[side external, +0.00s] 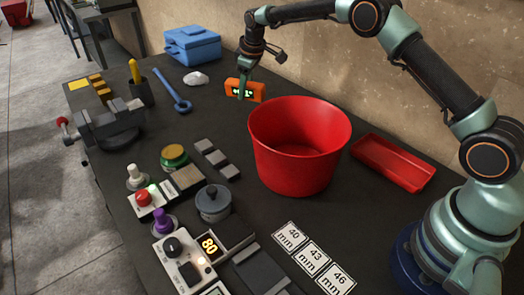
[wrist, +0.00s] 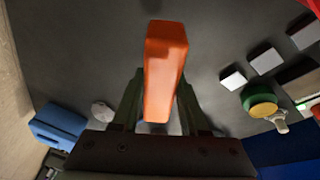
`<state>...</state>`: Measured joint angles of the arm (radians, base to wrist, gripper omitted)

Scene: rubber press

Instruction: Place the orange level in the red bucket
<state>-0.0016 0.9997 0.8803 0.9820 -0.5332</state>
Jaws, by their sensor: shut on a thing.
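The orange level (side external: 257,92) is a small block with a light window in its front, behind and to the left of the red bucket in the side view. My gripper (side external: 243,92) is shut on it. In the wrist view the orange level (wrist: 165,70) sits between the two fingers of my gripper (wrist: 160,100). Whether it touches the table is hard to tell. The red bucket (side external: 300,150) stands upright on the table, and its visible inside looks empty. A bit of red shows at the top right corner of the wrist view.
A red tray (side external: 393,163) lies to the right of the bucket. A blue toolbox (side external: 191,46), a blue wrench (side external: 172,92) and a white lump (side external: 195,78) are at the back. A vise (side external: 108,125) and a control box (side external: 185,262) stand to the left and front.

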